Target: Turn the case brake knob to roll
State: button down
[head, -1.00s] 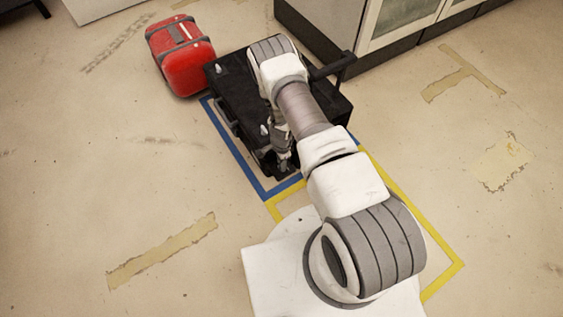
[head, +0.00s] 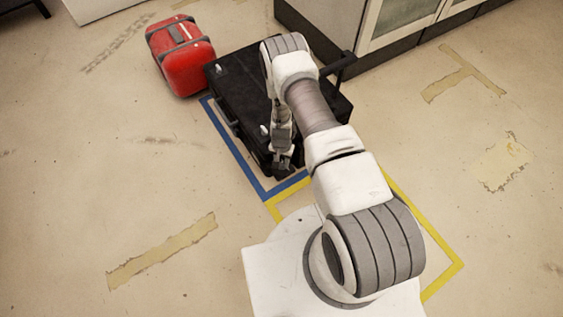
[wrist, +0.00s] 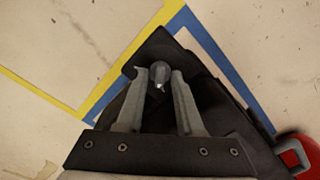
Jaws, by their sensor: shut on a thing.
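The black case (head: 233,85) stands on the floor in front of my base, partly hidden by my arm. My gripper (wrist: 160,75) is over the case's near corner, pointing down. It also shows in the head view (head: 282,163). Its two fingers are shut on a small grey knob (wrist: 159,71), which shows between the fingertips in the wrist view. I cannot read any mark for the knob's setting. In the head view the knob is hidden by the gripper.
A red suitcase (head: 182,62) stands close by the case's far left side. A dark handle (head: 338,64) sticks out at the case's far right. A cabinet (head: 390,25) stands behind. Blue tape (head: 237,155) and yellow tape (head: 425,225) mark the floor. The left floor is clear.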

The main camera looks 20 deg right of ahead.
aim_at(282, 164)
jog(key=shift+n, duration=0.7)
jog(key=c, duration=0.5)
grip_release()
jog(key=shift+c, duration=0.2)
notch_tip(282, 164, up, 18)
jog(key=p, duration=0.6)
jog(key=shift+f, duration=0.25)
